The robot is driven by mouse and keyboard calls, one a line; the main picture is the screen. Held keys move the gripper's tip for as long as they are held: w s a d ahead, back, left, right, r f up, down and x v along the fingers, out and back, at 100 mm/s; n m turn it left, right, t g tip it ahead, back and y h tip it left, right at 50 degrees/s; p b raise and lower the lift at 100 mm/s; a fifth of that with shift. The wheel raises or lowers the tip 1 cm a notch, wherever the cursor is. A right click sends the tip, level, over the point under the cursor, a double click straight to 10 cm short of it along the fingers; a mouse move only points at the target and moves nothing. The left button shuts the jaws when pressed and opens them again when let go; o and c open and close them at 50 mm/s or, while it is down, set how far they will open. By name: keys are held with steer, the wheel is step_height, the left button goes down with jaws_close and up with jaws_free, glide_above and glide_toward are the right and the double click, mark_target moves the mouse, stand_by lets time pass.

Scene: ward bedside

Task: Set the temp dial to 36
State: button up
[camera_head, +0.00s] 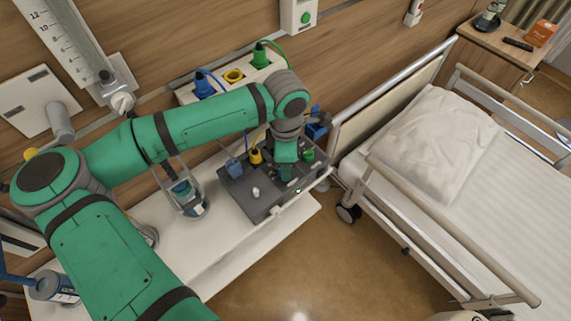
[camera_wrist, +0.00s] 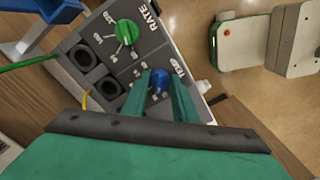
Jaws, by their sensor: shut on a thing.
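The temp dial (camera_wrist: 159,82) is a blue knob on the dark grey control box, beside the printed word TEMP in the wrist view. My gripper (camera_wrist: 160,88) has its two green fingers on either side of this knob and is shut on it. The knob's pointer and most of its scale numbers are hidden by the fingers, so I cannot read its setting. In the head view my gripper (camera_head: 287,172) reaches down onto the control box (camera_head: 262,210), and the blue knob is hidden there.
A green RATE dial (camera_wrist: 126,32) sits near the temp dial, with black round sockets (camera_wrist: 83,57) beside it. The box stands on a white shelf (camera_head: 222,248). A bottle in a holder (camera_head: 184,195) stands left of the box. The bed (camera_head: 450,190) is to the right.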

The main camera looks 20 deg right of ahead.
steer(key=shift+m, duration=0.5)
steer(key=o, duration=1)
steer(key=shift+r, duration=0.1)
step_height(320, 180, up, 11)
steer(key=shift+f, duration=0.15)
